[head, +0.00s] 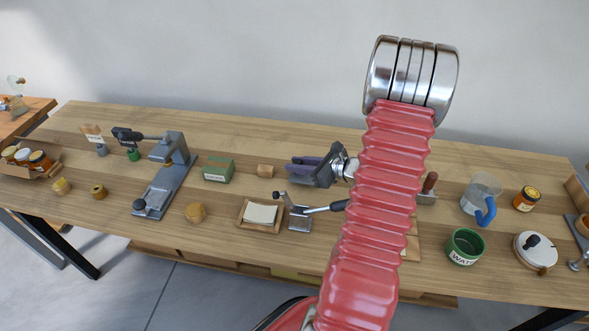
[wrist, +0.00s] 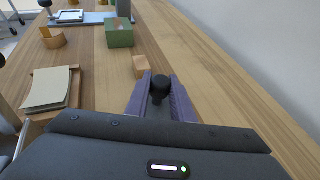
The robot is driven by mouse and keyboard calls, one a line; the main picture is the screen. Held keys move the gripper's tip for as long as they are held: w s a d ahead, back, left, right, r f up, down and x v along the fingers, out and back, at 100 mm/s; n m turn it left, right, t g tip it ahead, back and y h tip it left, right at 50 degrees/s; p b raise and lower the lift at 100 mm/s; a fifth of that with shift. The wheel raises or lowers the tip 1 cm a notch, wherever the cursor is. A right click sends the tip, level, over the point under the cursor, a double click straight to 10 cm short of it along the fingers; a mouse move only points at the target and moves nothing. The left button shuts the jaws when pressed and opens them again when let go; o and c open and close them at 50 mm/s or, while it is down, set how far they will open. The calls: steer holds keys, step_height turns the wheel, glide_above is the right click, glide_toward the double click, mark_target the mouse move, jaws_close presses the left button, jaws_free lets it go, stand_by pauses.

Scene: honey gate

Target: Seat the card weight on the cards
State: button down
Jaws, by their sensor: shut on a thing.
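The cards (head: 261,214) are a cream stack in a shallow wooden tray (head: 241,215) near the table's front. The stack (wrist: 49,89) and its tray (wrist: 75,88) also show at the left in the wrist view. My gripper (head: 300,167) has purple fingers and is to the right of and behind the cards. In the wrist view, my gripper (wrist: 160,80) is shut on a dark piece with a round black knob (wrist: 160,85), seemingly the card weight. Its lower part is hidden by the fingers and the gripper body.
A small wooden block (head: 265,171) and a green box (head: 217,169) stand left of my gripper. A lever clamp (head: 299,214) stands right beside the card tray, its black handle pointing right. A grey press (head: 166,175) is farther left. The table's back strip is clear.

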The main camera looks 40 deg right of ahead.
steer(key=shift+f, duration=0.65)
steer(key=shift+f, duration=0.15)
steer(key=c, duration=1.5)
jaws_free()
steer(key=shift+c, duration=0.2)
steer(key=v, duration=1.3)
steer(key=shift+s, duration=0.35)
steer(key=shift+d, duration=0.15)
